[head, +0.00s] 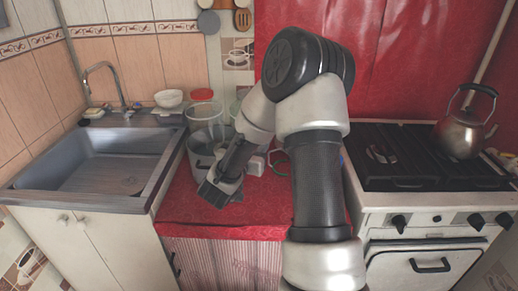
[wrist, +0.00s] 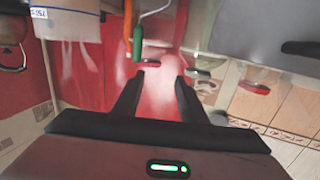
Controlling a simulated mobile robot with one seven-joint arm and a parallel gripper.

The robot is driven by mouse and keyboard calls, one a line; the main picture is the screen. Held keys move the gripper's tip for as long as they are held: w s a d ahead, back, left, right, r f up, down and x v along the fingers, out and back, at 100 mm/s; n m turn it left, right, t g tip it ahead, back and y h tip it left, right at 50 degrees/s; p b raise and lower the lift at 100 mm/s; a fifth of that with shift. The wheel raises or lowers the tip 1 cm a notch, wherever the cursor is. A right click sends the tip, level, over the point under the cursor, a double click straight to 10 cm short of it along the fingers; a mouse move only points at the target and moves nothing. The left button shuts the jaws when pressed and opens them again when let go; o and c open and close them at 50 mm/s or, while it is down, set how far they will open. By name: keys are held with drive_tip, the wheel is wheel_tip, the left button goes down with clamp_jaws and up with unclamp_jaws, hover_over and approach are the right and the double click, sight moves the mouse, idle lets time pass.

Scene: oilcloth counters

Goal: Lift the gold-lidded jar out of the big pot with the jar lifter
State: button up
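The big grey pot (head: 196,153) stands on the red counter beside the sink, partly behind my arm. A large grey surface with a black handle in the wrist view (wrist: 250,30) looks like its wall. My gripper (wrist: 157,85) is open with nothing between its fingers; in the head view it is low over the counter in front of the pot (head: 218,192). I cannot make out the gold-lidded jar.
A red-lidded jar (head: 201,95) and clear jars stand behind the pot. The sink (head: 100,165) is at left, with a white bowl (head: 168,98) behind it. The stove (head: 420,165) with a kettle (head: 463,132) is at right. The counter's front strip (head: 240,222) is clear.

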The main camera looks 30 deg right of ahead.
drive_tip(key=w+d+f+h+b, duration=0.1)
drive_tip(key=w+d, duration=0.2)
drive_tip(key=d, duration=0.5)
drive_tip(key=w+d+f+m+g+b, duration=0.1)
drive_tip(key=w+d+b, duration=0.1)
drive_tip(key=d, duration=0.7)
drive_tip(key=shift+w+d+f+m+g+h, duration=0.15)
drive_tip(key=shift+w+m+g+h, duration=0.2)
drive_tip(key=shift+w, duration=0.35)
clamp_jaws()
